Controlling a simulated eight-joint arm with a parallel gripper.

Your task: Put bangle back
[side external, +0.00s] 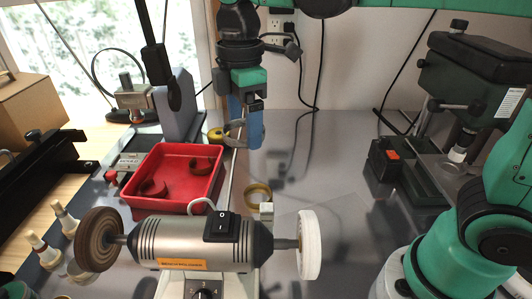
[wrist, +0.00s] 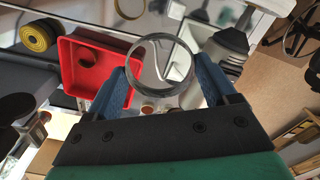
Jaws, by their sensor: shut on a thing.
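My gripper (side external: 246,130) has blue fingers and hangs above the bench behind the red tray. In the wrist view its fingertips (wrist: 163,72) are shut on a grey, metallic-looking bangle (wrist: 161,36), which stands out past them. In the side view the bangle (side external: 232,133) shows only in part beside the blue fingers. The red tray (side external: 151,149) lies to the left of and below my gripper, and holds dark red curved pieces. The tray also shows in the wrist view (wrist: 104,55), to the left of the bangle.
A brass-coloured ring (side external: 257,186) lies on the bench behind the bench grinder (side external: 190,245). A yellow and black roll (side external: 215,135) is near the tray's back corner. A drill press (side external: 470,75) stands at the right. The metal bench between is mostly clear.

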